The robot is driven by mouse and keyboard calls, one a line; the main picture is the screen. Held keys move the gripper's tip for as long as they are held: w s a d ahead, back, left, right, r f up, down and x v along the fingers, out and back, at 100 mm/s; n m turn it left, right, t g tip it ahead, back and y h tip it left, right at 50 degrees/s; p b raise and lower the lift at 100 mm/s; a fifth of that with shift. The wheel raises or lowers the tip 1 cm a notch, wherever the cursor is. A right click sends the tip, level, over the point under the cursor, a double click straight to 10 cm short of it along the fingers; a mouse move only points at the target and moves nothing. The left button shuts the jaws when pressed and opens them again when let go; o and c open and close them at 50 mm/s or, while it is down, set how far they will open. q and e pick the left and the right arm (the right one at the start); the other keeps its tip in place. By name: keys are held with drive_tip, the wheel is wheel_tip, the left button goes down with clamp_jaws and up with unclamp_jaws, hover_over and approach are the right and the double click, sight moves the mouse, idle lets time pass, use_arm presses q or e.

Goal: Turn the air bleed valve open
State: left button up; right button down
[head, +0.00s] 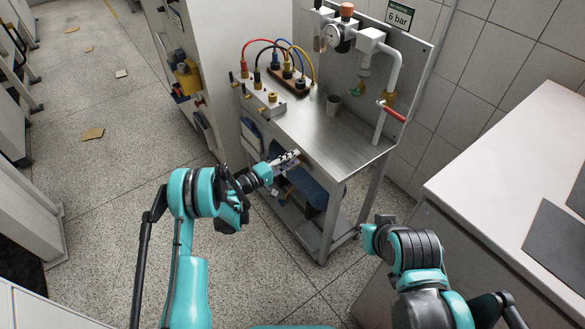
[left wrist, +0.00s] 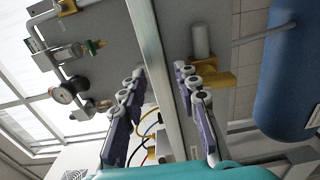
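A small green and brass valve (head: 357,89) hangs below the pipework on the grey back panel; I take it for the air bleed valve. It also shows in the left wrist view (left wrist: 96,46). A red lever (head: 392,112) sits on the pipe to its right. My left gripper (head: 287,162) is at the front edge of the steel bench, below and left of the valve and apart from it. In the left wrist view its fingers (left wrist: 162,108) are spread, with the bench edge seen between them and nothing held. My right gripper (head: 372,238) is low, right of the bench; its fingers are not clear.
A pressure gauge (head: 335,34) is on the panel. A blue tank (left wrist: 290,75) is under the bench. A white counter (head: 510,150) stands right. The floor (head: 110,185) at left is mostly clear.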

use_arm(q)
wheel_tip(320, 180, up, 4)
drive_tip(key=shift+r, duration=0.1)
idle(0.4)
drive_tip(key=s+a+f+n+p, duration=0.25)
drive_tip(key=a+f+n, duration=0.5)
drive_tip(key=n, duration=0.95)
drive_tip(key=f+b+x, duration=0.1)
drive_tip(key=b+x, duration=0.1)
drive_tip(key=x, duration=0.5)
drive_tip(key=shift+d+n, duration=0.3)
drive_tip(key=shift+d, duration=0.05)
clamp_jaws()
